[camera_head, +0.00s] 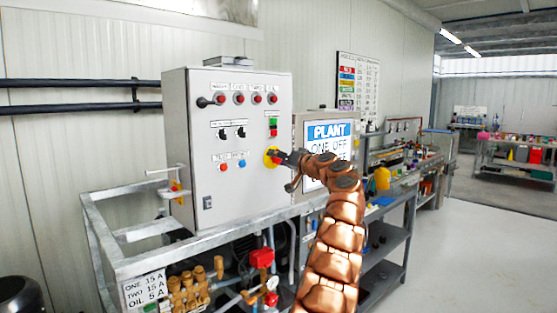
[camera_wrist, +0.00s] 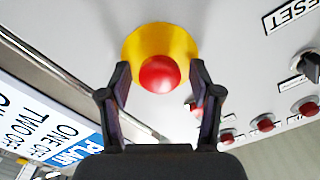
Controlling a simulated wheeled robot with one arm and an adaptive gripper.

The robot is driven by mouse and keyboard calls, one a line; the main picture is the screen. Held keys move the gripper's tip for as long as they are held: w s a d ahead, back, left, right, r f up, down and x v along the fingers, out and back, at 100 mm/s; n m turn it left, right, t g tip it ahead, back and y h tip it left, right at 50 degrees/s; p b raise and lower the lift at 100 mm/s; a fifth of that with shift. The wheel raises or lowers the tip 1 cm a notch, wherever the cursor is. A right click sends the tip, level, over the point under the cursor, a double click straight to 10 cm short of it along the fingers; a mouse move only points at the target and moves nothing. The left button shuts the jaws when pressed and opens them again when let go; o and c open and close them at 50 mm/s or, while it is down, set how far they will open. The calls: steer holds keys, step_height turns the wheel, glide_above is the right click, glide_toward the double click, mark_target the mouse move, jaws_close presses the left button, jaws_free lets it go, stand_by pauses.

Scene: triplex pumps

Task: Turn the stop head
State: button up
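The stop head is a red round button on a yellow disc, on the front of a grey control cabinet (camera_head: 245,160). In the wrist view the red stop head (camera_wrist: 159,74) lies in front of my open gripper (camera_wrist: 160,82), between the two dark fingers, with a gap on each side. The yellow disc (camera_wrist: 150,42) shows behind it. In the head view the yellow disc (camera_head: 270,157) shows at the cabinet's right side, and my gripper (camera_head: 279,157) reaches it from the right, covering most of the stop head. I cannot tell whether the fingertips touch the disc.
A green and red switch (camera_head: 273,127) sits just above the disc. Red lamps and black knobs cover the upper panel. A PLANT sign (camera_head: 330,135) stands right of the cabinet, behind my arm. Pipes and a red valve (camera_head: 262,258) are below. The floor (camera_head: 470,240) at right is clear.

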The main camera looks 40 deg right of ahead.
steer(key=shift+s, duration=0.15)
steer(key=s, duration=1.1)
steer(key=shift+s+a, duration=0.15)
steer(key=shift+s, duration=0.2)
stand_by(0.4)
steer(key=shift+a, duration=0.1)
